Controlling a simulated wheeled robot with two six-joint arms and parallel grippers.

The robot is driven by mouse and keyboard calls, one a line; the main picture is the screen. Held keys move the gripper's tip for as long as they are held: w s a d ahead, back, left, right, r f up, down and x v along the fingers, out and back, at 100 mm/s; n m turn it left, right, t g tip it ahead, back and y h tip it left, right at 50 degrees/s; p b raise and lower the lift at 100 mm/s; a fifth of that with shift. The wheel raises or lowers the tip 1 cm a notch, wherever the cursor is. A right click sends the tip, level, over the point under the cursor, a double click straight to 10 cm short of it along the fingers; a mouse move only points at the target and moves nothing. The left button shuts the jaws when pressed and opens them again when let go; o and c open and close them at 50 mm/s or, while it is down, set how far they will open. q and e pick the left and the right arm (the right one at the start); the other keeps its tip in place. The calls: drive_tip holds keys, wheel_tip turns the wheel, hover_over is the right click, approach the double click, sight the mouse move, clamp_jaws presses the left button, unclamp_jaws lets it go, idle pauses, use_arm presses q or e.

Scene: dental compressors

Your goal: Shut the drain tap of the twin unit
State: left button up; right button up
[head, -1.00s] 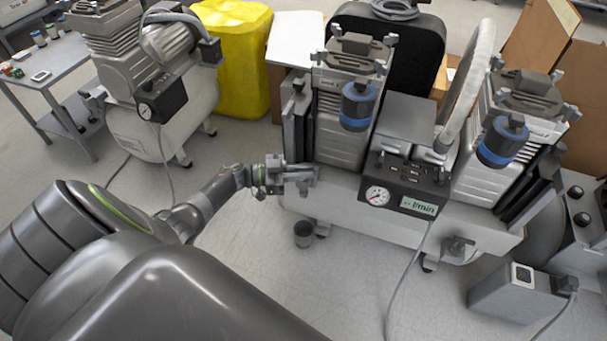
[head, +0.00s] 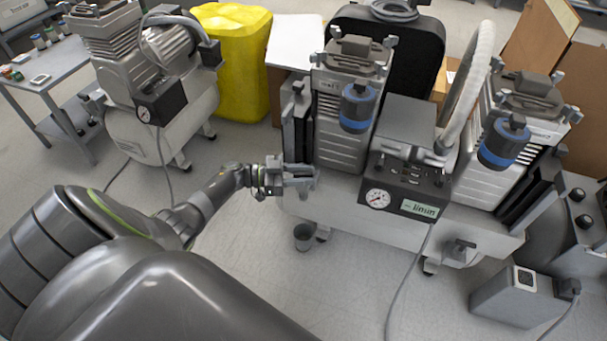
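The twin unit (head: 350,211) is a pale grey tank with two finned compressor heads, blue-banded canisters and a gauge panel. My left gripper (head: 304,178) is at the tank's upper left end, in front of the left head. Its fingers point right and are too small to tell whether they are apart or closed on anything. No drain tap shows clearly there; the gripper may cover it. A grey fitting with a small handle (head: 459,250) sticks out low on the tank's right front; I cannot tell whether it is the tap. My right gripper is not in view.
A small grey cup (head: 304,237) stands on the floor below the tank's left end. A cable hangs from the gauge panel (head: 408,187) to the floor. A grey box (head: 517,297) stands at right. Another compressor (head: 160,120) and a yellow bin (head: 232,65) are behind left.

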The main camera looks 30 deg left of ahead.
use_arm(q)
drive_tip(key=v, duration=1.7)
drive_tip(key=shift+s+a, duration=0.2)
